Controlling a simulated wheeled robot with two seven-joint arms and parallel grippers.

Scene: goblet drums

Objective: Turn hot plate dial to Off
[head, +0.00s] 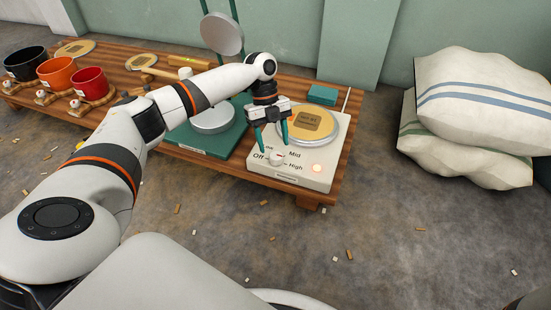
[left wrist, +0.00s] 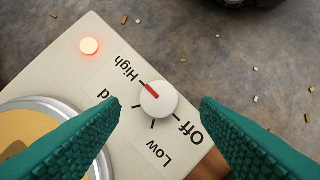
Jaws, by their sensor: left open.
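The hot plate (head: 318,178) is a cream box on the wooden bench, with a round silver plate on top. Its white dial (head: 277,157) is on the front part, among printed labels. In the left wrist view, the dial (left wrist: 160,102) has a red mark pointing toward "High"; "Off" and "Low" are readable, and another label is mostly hidden by a finger. The red indicator light (left wrist: 89,46) glows. My left gripper (head: 272,147) is open above the dial, its green fingers on either side of it and apart from it in the wrist view. My right gripper is not in view.
A dark green device (head: 205,140) with a round plate stands left of the hot plate. Coloured pots (head: 58,73) are farther left on the bench (head: 300,199). Striped cushions (head: 480,100) lie on the right. The floor in front is open, with small scattered bits.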

